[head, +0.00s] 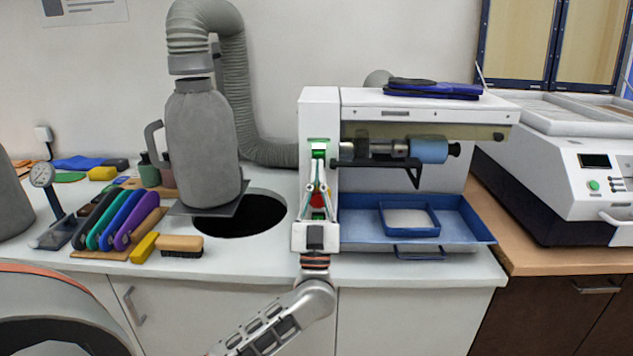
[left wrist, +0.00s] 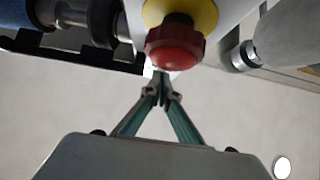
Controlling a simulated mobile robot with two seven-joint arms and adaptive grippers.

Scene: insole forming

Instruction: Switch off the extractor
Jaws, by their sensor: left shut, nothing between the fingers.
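The white grinding machine (head: 319,100) stands on the counter with a green part (head: 319,146) high on its narrow front panel. A red knob (head: 317,200) shows lower on that panel, partly behind my fingers. In the left wrist view the red knob (left wrist: 176,47) sits on a yellow base, close to my fingertips. My left gripper (head: 318,162) points up in front of the panel, shut and empty; its fingertips also show in the left wrist view (left wrist: 160,78). I cannot tell whether they touch the panel. A grey ribbed extractor hose (head: 236,75) rises behind the grey jug-like vessel. My right gripper is not in view.
The grey vessel (head: 202,140) stands beside a round dark hole (head: 245,215) in the counter. Coloured-handled tools (head: 120,220) and a brush (head: 180,246) lie at left. A blue tray (head: 460,225) sits under the machine's roller. Another white machine (head: 590,150) stands at right.

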